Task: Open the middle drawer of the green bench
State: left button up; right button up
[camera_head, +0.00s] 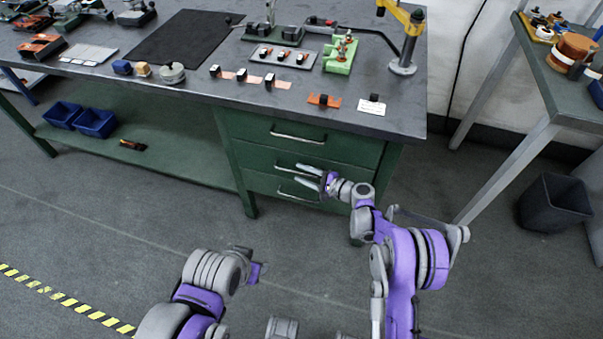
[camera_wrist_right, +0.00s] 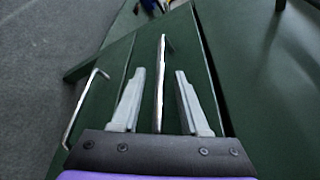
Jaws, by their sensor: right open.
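The green bench (camera_head: 242,150) has a stack of three drawers at its right end, all looking closed. The top drawer handle (camera_head: 298,136) is a silver bar. The middle drawer handle (camera_head: 285,168) is partly covered by my right gripper (camera_head: 298,175). In the right wrist view, my right gripper (camera_wrist_right: 158,95) is open, with one finger on each side of this silver handle (camera_wrist_right: 161,75). Contact cannot be told. The bottom drawer handle (camera_wrist_right: 85,108) lies left of the fingers there. My left gripper (camera_head: 257,271) is low in the head view; its fingers cannot be made out.
The benchtop (camera_head: 205,92) carries small parts, a dark mat (camera_head: 185,38) and a yellow-armed stand (camera_head: 403,65). Blue bins (camera_head: 95,122) sit on the lower shelf. A dark waste bin (camera_head: 553,215) stands at the right. The floor before the drawers is clear apart from my arms.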

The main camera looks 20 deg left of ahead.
jog(key=shift+w+a+f, duration=0.1)
jog(key=shift+w+a, duration=0.05)
jog(key=shift+a, duration=0.2)
grip_shut()
dwell(1.2)
